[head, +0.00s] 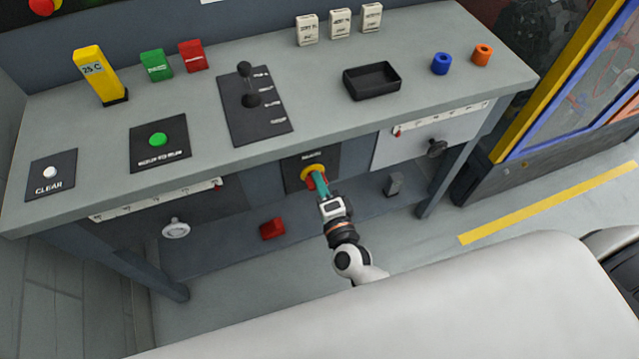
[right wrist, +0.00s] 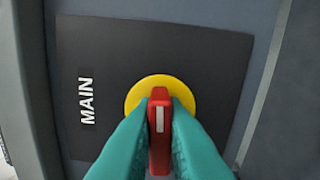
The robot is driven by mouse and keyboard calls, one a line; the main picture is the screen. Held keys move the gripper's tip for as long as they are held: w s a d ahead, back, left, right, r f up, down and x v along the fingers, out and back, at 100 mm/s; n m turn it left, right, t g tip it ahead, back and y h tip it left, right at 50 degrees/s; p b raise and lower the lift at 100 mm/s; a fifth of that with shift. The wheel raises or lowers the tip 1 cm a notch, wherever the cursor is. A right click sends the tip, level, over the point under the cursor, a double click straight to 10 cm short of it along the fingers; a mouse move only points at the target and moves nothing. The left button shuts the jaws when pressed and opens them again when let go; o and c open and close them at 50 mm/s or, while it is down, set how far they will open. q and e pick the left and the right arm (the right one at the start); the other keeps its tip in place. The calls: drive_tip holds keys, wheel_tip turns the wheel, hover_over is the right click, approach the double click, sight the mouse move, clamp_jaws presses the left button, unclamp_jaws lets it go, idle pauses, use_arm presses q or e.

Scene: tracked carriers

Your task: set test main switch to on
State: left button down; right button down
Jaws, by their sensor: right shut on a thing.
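The main switch is a red handle (right wrist: 159,130) with a white mark on a yellow round disc (right wrist: 133,99), set on a dark plate (right wrist: 215,75) lettered MAIN. In the head view the yellow disc (head: 308,170) shows on the bench's front, under the worktop. My right gripper (right wrist: 159,125) has its teal fingers shut on the red handle, one on each side. In the head view my right gripper (head: 318,184) covers most of the handle. My left gripper is not in view.
The bench (head: 330,125) carries a lever panel (head: 270,122), a black tray (head: 360,83), colored blocks and blue and orange rings. A red block (head: 272,229) lies below.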

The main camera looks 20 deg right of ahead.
drive_tip(key=shift+m, duration=0.6)
drive_tip(key=c, duration=1.5)
unclamp_jaws()
drive_tip(key=s+b, duration=0.1)
drive_tip(key=s, duration=1.1)
drive_tip(key=shift+d, duration=0.2)
